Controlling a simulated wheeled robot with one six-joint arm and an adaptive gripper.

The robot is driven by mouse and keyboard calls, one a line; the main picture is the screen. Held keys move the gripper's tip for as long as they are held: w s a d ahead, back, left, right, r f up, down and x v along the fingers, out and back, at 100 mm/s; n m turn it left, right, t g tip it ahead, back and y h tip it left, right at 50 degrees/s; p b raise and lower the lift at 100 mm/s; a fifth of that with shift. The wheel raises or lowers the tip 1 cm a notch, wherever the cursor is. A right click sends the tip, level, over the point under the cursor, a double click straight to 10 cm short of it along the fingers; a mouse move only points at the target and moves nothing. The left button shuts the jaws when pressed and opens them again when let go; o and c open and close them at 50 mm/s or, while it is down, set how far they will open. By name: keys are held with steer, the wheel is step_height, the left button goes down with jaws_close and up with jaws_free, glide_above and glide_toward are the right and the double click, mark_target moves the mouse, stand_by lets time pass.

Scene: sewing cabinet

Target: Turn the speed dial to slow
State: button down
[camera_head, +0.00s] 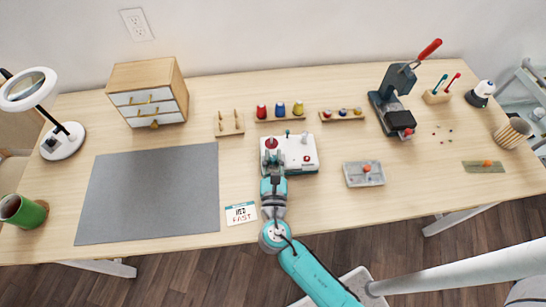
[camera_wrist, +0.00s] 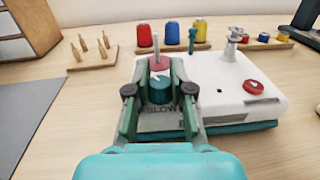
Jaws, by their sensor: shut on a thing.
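The white sewing machine (camera_head: 300,148) stands at the middle of the table, and it fills the right of the wrist view (camera_wrist: 225,85). The teal speed dial (camera_wrist: 160,92) is on its left part, with a pale mark on top. The word SLOW shows on the near side of the dial; other dial markings are hidden or unclear. My gripper (camera_wrist: 160,84) reaches in from the front, with one finger on each side of the dial, shut on it. In the head view, my gripper (camera_head: 273,158) covers the dial.
A red spool (camera_wrist: 159,62) stands just behind the dial. A red button (camera_wrist: 253,87) and a metal post (camera_wrist: 232,45) are to its right. A rack of thread spools (camera_head: 280,112) stands behind the machine.

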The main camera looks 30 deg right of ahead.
steer(key=shift+d+n+t+y, duration=0.1)
steer(key=shift+n+t+y, duration=0.5)
steer(key=shift+n+y, duration=1.4)
steer(key=shift+y, duration=1)
steer(key=c, duration=1)
jaws_free()
steer(key=shift+s+a, duration=0.2)
steer(key=shift+s, duration=1.8)
steer(key=shift+s+a, duration=0.15)
steer(key=shift+s, duration=1.85)
steer(key=shift+s+a, duration=0.2)
steer(key=shift+s, duration=1.8)
